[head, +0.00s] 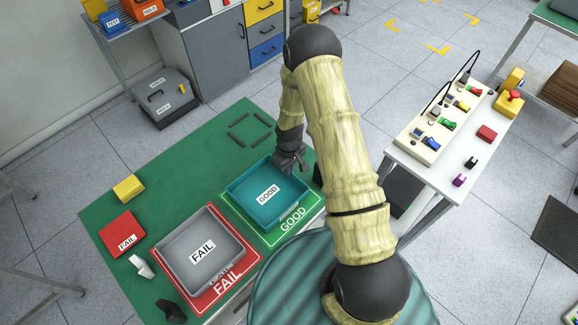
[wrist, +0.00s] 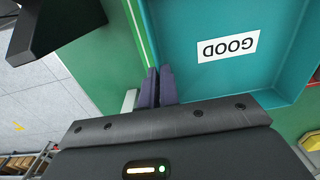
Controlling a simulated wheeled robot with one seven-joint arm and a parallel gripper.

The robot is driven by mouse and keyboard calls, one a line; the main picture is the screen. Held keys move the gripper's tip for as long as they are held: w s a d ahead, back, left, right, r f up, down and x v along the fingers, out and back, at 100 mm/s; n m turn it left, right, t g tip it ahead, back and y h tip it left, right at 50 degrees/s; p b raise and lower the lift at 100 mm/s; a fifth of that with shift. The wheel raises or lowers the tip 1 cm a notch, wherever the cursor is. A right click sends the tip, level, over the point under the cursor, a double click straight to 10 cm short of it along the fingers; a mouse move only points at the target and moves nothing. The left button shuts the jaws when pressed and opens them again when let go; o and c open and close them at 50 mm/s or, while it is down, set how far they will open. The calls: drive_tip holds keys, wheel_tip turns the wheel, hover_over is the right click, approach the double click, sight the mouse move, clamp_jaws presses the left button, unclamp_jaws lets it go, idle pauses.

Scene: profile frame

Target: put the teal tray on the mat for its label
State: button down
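The teal tray (head: 240,206) carries a white GOOD label and sits over the green GOOD mat (head: 293,226) on the near right of the green table. The mat's white border and printed word show along its left and near sides. I cannot tell whether the tray touches the mat or is slightly above it. My gripper (head: 290,164) is at the tray's far right rim. In the wrist view, the fingers (wrist: 157,86) are close together at the tray's wall (wrist: 143,28) and look shut on it. The tray is empty apart from the label.
A grey FAIL tray (head: 170,258) sits on the red FAIL mat (head: 240,275) just left. A red FAIL box (head: 122,232), a yellow block (head: 128,187) and small white and black items lie at the table's left. The table's far part is clear around a dark corner-marked square.

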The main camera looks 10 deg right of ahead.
drive_tip(key=shift+f, duration=0.15)
drive_tip(key=c, duration=2.1)
unclamp_jaws()
drive_tip(key=shift+f, duration=0.1)
drive_tip(key=o, duration=0.5)
drive_tip(key=shift+c, duration=0.2)
wheel_tip(320, 180, up, 12)
drive_tip(key=b, duration=0.3)
drive_tip(key=shift+r, duration=0.2)
